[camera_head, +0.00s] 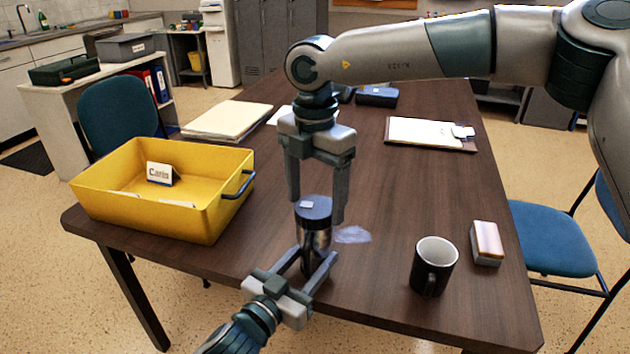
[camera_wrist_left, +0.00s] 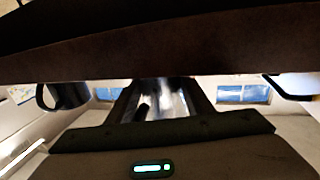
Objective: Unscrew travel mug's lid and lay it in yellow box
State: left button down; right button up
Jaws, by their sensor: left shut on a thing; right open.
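The travel mug (camera_head: 318,238), silver with a dark lid (camera_head: 313,207), stands upright near the table's front edge. My left gripper (camera_head: 316,256) is shut on its body, low down, from the front. In the left wrist view the shiny mug body (camera_wrist_left: 165,100) is between the fingers. My right gripper (camera_head: 316,208) points down from above. Its open fingers are on either side of the lid; whether they touch it I cannot tell. The yellow box (camera_head: 145,213) stands at the table's left end, with a white name card (camera_head: 160,174) in it.
A black mug (camera_head: 432,268) and a small block-shaped eraser (camera_head: 486,243) are on the right. A bluish cloth-like patch (camera_head: 352,235) lies beside the travel mug. A clipboard (camera_head: 430,132) and a paper stack (camera_head: 227,120) lie farther back. The table between box and travel mug is clear.

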jog(key=shift+f, duration=0.6)
